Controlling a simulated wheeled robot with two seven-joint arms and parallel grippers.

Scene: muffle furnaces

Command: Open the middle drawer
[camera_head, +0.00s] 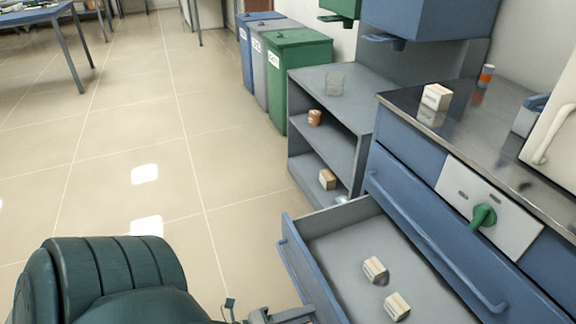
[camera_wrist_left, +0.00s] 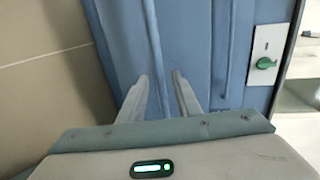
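A blue drawer (camera_head: 308,275) is pulled out of the blue cabinet in the head view, with two small pale boxes (camera_head: 375,268) (camera_head: 397,305) inside. Directly above it is a shut blue drawer front (camera_head: 400,205) with a long bar handle (camera_head: 440,250). Whether any drawer lies below the open one is hidden. My left gripper (camera_head: 275,316) is at the bottom edge, near the open drawer's front. In the left wrist view its two fingers (camera_wrist_left: 160,77) are apart, pointing at a blue front with a vertical bar (camera_wrist_left: 155,50) seen between them; contact cannot be told. My right gripper is not in view.
Above the shut drawer is a panel with a green knob (camera_head: 483,215). The steel countertop (camera_head: 465,130) carries a small box (camera_head: 436,97). A grey open shelf (camera_head: 330,120) and several bins (camera_head: 298,65) stand beyond. The tiled floor (camera_head: 130,150) at left is clear.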

